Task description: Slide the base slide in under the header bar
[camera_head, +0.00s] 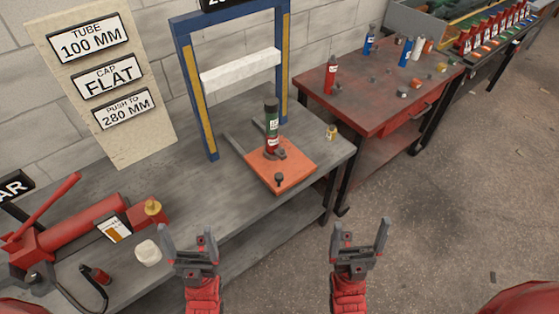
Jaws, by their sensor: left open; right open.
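The base slide is an orange plate (290,172) with a small dark knob (279,180) near its front corner. It sits at the front of the grey bench, in front of the blue press frame. A red, green and dark stack (271,130) stands upright on the plate. The white header bar (241,71) spans the frame's yellow-striped blue posts, behind and above the plate. A grey rail (242,145) runs back from the plate's left side. My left gripper (189,238) and my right gripper (360,236) are open and empty, in front of the bench and apart from the plate.
A red hydraulic pump (70,225) and a white cup (147,252) stand at the bench's left. A small jar (331,133) stands right of the plate. A red table (380,100) with bottles is behind right. A sign board (100,80) leans on the wall.

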